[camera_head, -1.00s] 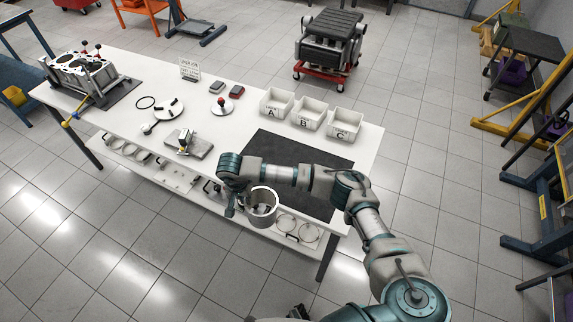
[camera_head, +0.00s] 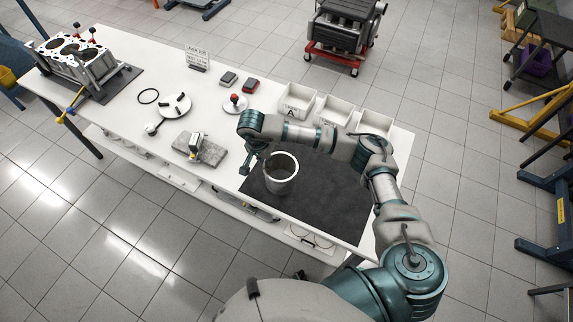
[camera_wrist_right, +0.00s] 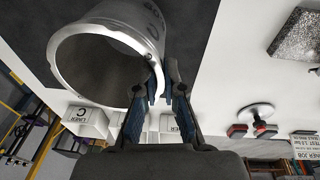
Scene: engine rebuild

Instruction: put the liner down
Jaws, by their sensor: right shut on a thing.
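The liner (camera_head: 281,178) is a grey metal cylinder with an open top, over the left part of the dark mat (camera_head: 335,200) on the white table. My right gripper (camera_head: 263,167) is shut on the liner's wall at its left side. In the right wrist view the liner (camera_wrist_right: 105,50) fills the upper left, its open end towards the camera. The fingers of my right gripper (camera_wrist_right: 160,88) pinch its rim there. I cannot tell whether the liner's base touches the mat. My left gripper is not in view.
White bins (camera_head: 296,101) stand along the table's back edge, partly behind my right arm. An engine block (camera_head: 77,57) stands far left. The mat's right part is clear.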

